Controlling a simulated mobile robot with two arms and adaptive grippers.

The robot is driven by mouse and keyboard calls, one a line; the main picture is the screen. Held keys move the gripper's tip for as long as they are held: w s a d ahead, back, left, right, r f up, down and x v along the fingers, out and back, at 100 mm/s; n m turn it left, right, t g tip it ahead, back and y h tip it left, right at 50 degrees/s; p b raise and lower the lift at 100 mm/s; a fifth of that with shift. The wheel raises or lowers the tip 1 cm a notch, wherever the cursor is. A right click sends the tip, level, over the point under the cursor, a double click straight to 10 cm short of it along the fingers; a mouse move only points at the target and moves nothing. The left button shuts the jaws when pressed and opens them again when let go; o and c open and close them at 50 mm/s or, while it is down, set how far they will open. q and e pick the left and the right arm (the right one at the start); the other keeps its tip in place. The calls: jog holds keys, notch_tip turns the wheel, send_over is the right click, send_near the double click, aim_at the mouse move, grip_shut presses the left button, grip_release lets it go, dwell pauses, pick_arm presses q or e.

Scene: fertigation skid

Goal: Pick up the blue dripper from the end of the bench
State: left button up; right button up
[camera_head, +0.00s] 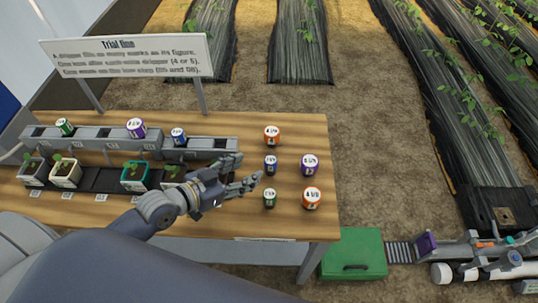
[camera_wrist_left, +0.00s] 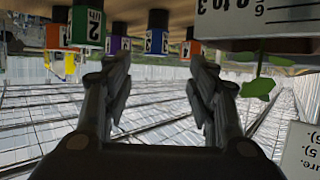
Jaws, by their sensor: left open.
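The blue dripper (camera_head: 270,164) stands upright on the right end of the wooden bench (camera_head: 325,135), among orange, purple and green drippers. My left gripper (camera_head: 250,181) is open and empty, just left of the blue and green drippers and apart from them. In the left wrist view the scene is upside down. There the blue dripper (camera_wrist_left: 157,38) shows beyond and between the two open fingertips (camera_wrist_left: 160,65). The green dripper (camera_wrist_left: 88,25) appears nearer, left of the fingers. My right gripper is not in view.
Close around the blue dripper are an orange one (camera_head: 272,136), a purple one (camera_head: 310,164), a green one (camera_head: 270,198) and another orange one (camera_head: 312,198). A grey rail (camera_head: 215,146) with drippers and potted seedlings lies left. A sign (camera_head: 125,58) stands behind.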

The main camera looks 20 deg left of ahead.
aim_at(266, 163)
pick_arm(q)
jog(key=shift+w+d, duration=0.2)
jog(key=shift+w, duration=0.1)
jog(key=x, duration=0.4)
jog(key=shift+s+d, duration=0.1)
jog(key=shift+d, duration=0.05)
jog(key=shift+w+d+f, duration=0.1)
jog(key=shift+w+f, duration=0.1)
jog(key=shift+w, duration=0.05)
jog(key=shift+w+d+f+p, duration=0.15)
jog(key=shift+w+d+p, duration=0.1)
jog(key=shift+w+p, duration=0.15)
jog(key=x, duration=0.3)
jog(key=shift+f+p, duration=0.15)
jog(key=shift+p, duration=0.15)
jog(key=shift+w+d+f, duration=0.15)
jog(key=shift+w+d, duration=0.05)
jog(key=shift+w, duration=0.15)
jog(key=shift+w+f, duration=0.1)
jog(key=c, duration=1)
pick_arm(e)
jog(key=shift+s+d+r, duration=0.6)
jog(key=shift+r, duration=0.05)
